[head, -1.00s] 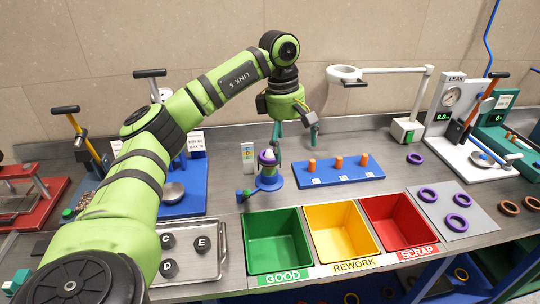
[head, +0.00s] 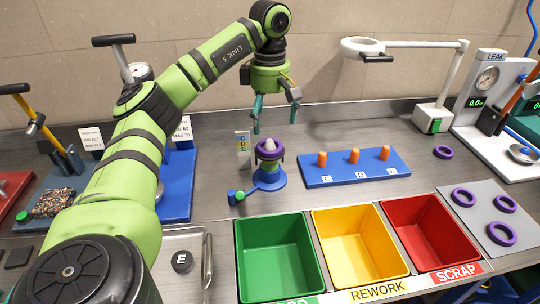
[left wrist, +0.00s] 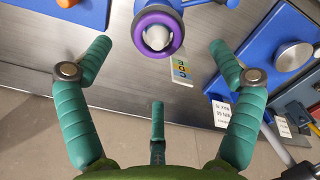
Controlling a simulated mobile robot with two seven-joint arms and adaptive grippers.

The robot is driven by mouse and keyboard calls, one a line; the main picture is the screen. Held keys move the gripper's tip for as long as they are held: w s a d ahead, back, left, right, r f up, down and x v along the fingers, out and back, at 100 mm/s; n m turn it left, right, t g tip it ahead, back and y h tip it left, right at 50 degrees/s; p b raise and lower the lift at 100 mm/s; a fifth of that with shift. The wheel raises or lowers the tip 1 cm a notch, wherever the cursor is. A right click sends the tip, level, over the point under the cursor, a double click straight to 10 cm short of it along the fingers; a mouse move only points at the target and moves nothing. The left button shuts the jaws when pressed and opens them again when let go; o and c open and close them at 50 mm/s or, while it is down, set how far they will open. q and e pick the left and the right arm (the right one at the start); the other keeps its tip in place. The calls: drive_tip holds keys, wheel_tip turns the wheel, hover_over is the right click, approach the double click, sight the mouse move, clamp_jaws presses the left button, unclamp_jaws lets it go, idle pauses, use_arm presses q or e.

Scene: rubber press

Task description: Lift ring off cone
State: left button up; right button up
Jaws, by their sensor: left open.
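A purple ring (head: 270,154) sits around a pale cone (head: 269,144) on a round blue stand (head: 269,180). In the left wrist view the ring (left wrist: 158,48) shows at the top centre around the rounded cone tip (left wrist: 157,38). My left gripper (head: 276,116) is open and empty, above and a little behind the cone in the head view. Its green fingers are spread wide in the left wrist view, with the ring framed between the two upper fingertips. They appear apart from the ring. My right gripper is not in view.
A blue board (head: 335,179) with orange pegs stands right of the cone. Green (head: 244,274), yellow (head: 320,250) and red (head: 392,240) bins lie in front. A small letter card (head: 243,150) stands behind-left. More purple rings lie on a grey mat (head: 468,224) at right.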

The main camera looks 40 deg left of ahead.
sight(270, 140)
use_arm(q)
drive_tip(key=shift+f, duration=0.85)
drive_tip(key=f+p, duration=0.1)
drive_tip(key=f, duration=0.1)
drive_tip(key=f+p, duration=0.1)
drive_tip(key=f, duration=0.2)
drive_tip(key=shift+w+a+f, duration=0.15)
drive_tip(key=shift+w+a, duration=0.05)
drive_tip(key=shift+f, duration=0.35)
drive_tip(key=c, duration=1)
drive_tip(key=shift+c, duration=0.3)
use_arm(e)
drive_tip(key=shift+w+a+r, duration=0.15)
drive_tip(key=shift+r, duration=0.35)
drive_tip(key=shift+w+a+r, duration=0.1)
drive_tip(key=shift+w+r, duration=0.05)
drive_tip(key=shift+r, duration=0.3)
use_arm(q)
drive_tip(key=shift+c, duration=0.5)
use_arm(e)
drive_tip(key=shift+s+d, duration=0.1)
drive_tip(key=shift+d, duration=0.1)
